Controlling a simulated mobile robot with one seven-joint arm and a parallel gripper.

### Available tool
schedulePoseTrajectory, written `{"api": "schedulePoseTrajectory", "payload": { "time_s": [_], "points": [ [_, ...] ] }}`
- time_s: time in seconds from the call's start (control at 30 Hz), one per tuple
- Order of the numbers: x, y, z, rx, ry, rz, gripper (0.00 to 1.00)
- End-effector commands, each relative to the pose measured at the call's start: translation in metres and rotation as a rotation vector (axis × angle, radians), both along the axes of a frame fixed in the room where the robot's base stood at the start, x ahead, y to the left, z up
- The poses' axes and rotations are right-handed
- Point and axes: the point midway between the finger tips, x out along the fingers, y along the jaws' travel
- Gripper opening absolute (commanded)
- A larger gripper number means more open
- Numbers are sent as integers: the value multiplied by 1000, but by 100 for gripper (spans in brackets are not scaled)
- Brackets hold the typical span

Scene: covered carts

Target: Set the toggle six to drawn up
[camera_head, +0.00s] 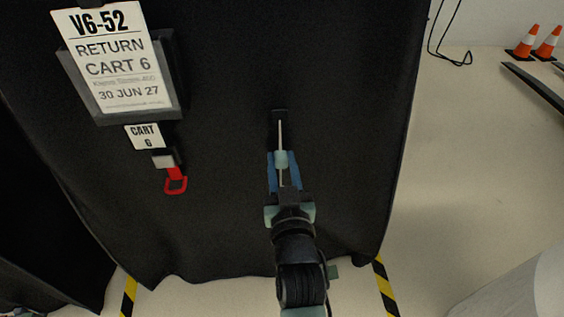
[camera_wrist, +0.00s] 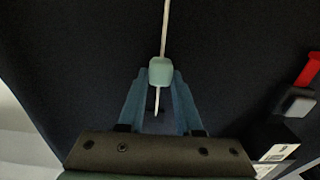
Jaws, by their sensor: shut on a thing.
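The toggle (camera_head: 281,160) is a small pale green block on a thin white cord (camera_head: 281,133). The cord runs up to a black fitting (camera_head: 279,114) on the dark cover. My gripper (camera_head: 282,157) has blue fingers, one on each side of the toggle, and is shut on it. In the wrist view the toggle (camera_wrist: 160,71) sits between the fingertips, with the cord going up and a short tail hanging below. A tag reading CART 6 (camera_head: 144,137) hangs on the same cover, to the left.
The black cover (camera_head: 345,100) drapes over the cart. A framed sign (camera_head: 117,60) reads RETURN CART 6. A red loop (camera_head: 176,182) hangs below the tag. Yellow-black floor tape (camera_head: 385,289) marks the bay.

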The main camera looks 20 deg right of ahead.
Motion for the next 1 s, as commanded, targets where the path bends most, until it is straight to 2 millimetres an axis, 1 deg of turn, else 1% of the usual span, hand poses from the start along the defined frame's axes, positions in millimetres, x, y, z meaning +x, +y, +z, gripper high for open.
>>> {"api": "schedulePoseTrajectory", "payload": {
  "time_s": [0.03,0.17,0.2,0.47,0.6,0.67,0.77,1.0],
  "points": [
    [0,0,1,-1,-4,0,39],
    [0,0,1,-1,-3,0,62],
    [0,0,1,-1,-3,0,65],
    [0,0,0,0,-1,0,65],
    [-7,2,0,-1,1,0,65],
    [-13,3,1,-2,2,-1,65],
    [-28,8,2,0,2,0,65],
    [-70,20,1,1,3,-1,65]
  ]
}}
